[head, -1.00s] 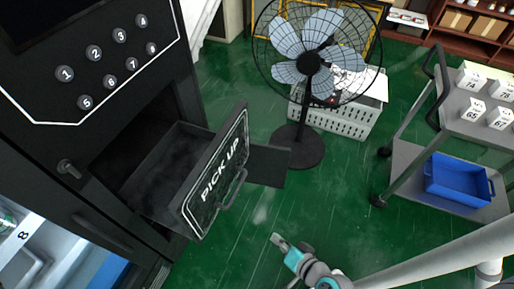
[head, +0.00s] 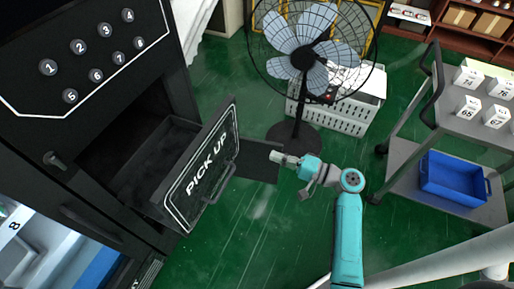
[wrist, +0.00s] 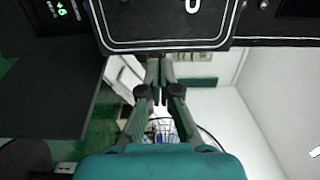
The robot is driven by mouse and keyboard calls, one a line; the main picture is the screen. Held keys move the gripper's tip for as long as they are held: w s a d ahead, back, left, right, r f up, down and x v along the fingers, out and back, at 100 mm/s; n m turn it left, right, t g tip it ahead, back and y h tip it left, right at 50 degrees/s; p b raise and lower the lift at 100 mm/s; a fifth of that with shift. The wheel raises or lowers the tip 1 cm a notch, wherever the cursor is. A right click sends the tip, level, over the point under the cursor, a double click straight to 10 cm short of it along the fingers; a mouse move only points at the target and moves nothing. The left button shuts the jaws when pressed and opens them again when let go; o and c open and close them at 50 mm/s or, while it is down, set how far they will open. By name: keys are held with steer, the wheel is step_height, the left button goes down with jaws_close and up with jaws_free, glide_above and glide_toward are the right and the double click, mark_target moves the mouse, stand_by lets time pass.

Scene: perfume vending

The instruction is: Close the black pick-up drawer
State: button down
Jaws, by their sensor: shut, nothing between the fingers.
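The black pick-up drawer (head: 206,178) stands pulled out of the black machine, its front panel marked PICK UP and its handle facing right. The drawer's open box shows behind that panel. My gripper (head: 273,156) is shut and empty, in front of the drawer and to the right of its front panel in the head view. A gap shows between the fingertips and the panel there. In the wrist view the shut fingers (wrist: 159,78) point towards a dark panel with a white outline (wrist: 165,35), which looks like the drawer front; contact cannot be told.
The black machine (head: 110,75) with numbered buttons stands at the left. A dark flat plate (head: 255,165) sticks out beside the drawer. A fan (head: 303,60) and a white crate (head: 345,118) stand behind. A cart (head: 405,155) with a blue bin (head: 452,180) is at the right. Green floor is open in front.

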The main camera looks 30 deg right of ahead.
mark_target(231, 141)
steer(key=x, duration=1.3)
steer(key=shift+w+a, duration=0.2)
steer(key=shift+w, duration=0.05)
steer(key=shift+a, duration=0.1)
steer(key=shift+w+a, duration=0.2)
steer(key=shift+w, duration=0.15)
steer(key=x, duration=2.5)
steer(key=shift+w+a, duration=0.25)
steer(key=shift+w, duration=0.1)
steer(key=shift+r, duration=0.15)
steer(key=v, duration=1.4)
steer(key=shift+s+d+f, duration=0.15)
steer(key=shift+f, duration=0.1)
